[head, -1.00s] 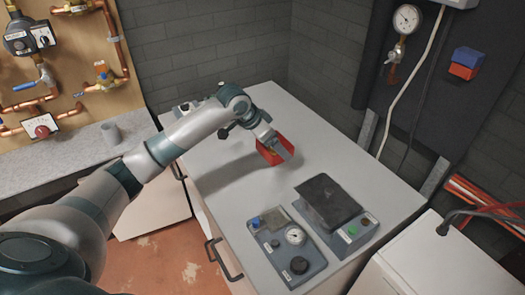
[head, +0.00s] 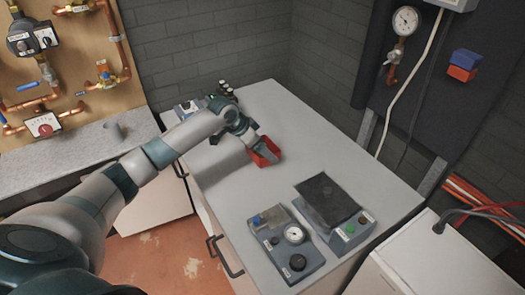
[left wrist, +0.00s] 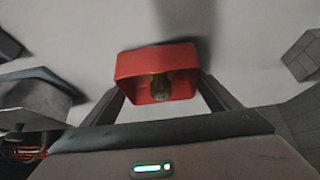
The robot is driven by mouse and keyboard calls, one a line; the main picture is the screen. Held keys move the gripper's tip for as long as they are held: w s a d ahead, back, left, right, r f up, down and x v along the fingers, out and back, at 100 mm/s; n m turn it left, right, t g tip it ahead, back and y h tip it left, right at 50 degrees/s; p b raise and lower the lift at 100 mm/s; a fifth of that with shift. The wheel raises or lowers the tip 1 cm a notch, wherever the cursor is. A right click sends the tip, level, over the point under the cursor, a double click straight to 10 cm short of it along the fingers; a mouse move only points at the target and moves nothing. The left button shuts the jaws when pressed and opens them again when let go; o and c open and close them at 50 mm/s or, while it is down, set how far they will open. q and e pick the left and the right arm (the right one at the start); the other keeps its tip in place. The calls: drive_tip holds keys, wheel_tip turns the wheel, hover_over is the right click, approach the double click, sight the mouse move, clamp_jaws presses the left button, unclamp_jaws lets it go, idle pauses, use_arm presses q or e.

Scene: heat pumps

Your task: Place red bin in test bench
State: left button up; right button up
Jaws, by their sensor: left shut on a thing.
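My left gripper (head: 260,149) is shut on the red bin (head: 267,154) by two opposite sides, over the far part of the light grey bench top (head: 310,145). In the left wrist view the red bin (left wrist: 157,62) sits between the two fingers (left wrist: 160,92), its open side towards the camera. A brass-coloured fitting (left wrist: 160,86) shows inside it. The bin looks tilted in the head view. Whether its base touches the bench top cannot be told. My right gripper is not in view.
Blue and red wall bins (head: 465,65) hang at right. The bench's middle and right are clear.

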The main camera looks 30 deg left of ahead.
use_arm(q)
drive_tip(key=shift+f, duration=0.95)
drive_tip(key=shift+f, duration=0.1)
drive_tip(key=o, duration=1.3)
drive_tip(key=shift+c, duration=0.2)
drive_tip(key=b+v, duration=0.2)
drive_tip(key=v, duration=1)
